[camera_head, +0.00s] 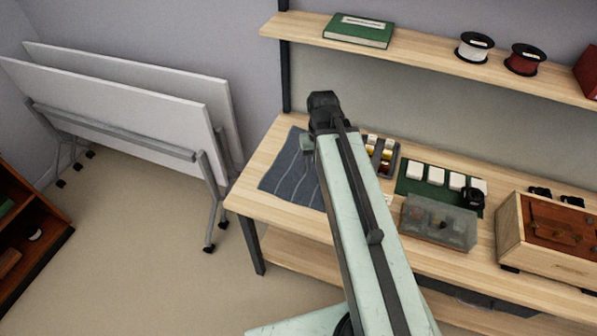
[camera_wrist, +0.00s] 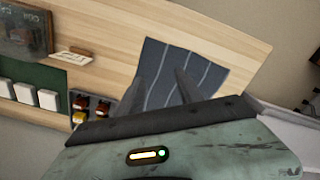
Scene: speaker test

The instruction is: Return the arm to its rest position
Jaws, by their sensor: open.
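My arm (camera_head: 365,225), pale green with dark parts, reaches out over the workbench in the head view. My gripper (camera_head: 323,102) is at its far end, above the back left part of the bench. In the wrist view my gripper (camera_wrist: 160,76) shows two dark fingers standing apart with nothing between them. Behind them lies a dark grey striped cloth (camera_wrist: 212,76). The cloth (camera_head: 290,180) also shows in the head view, partly hidden by my arm.
On the wooden workbench (camera_head: 252,190) are a small tray (camera_head: 396,152) of colored pieces, a green mat (camera_head: 408,186) with white blocks, a clear-lidded box (camera_head: 440,222) and a wooden case (camera_head: 550,240). A shelf (camera_head: 420,58) hangs above. Folded white boards (camera_head: 120,110) stand left; floor in front is clear.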

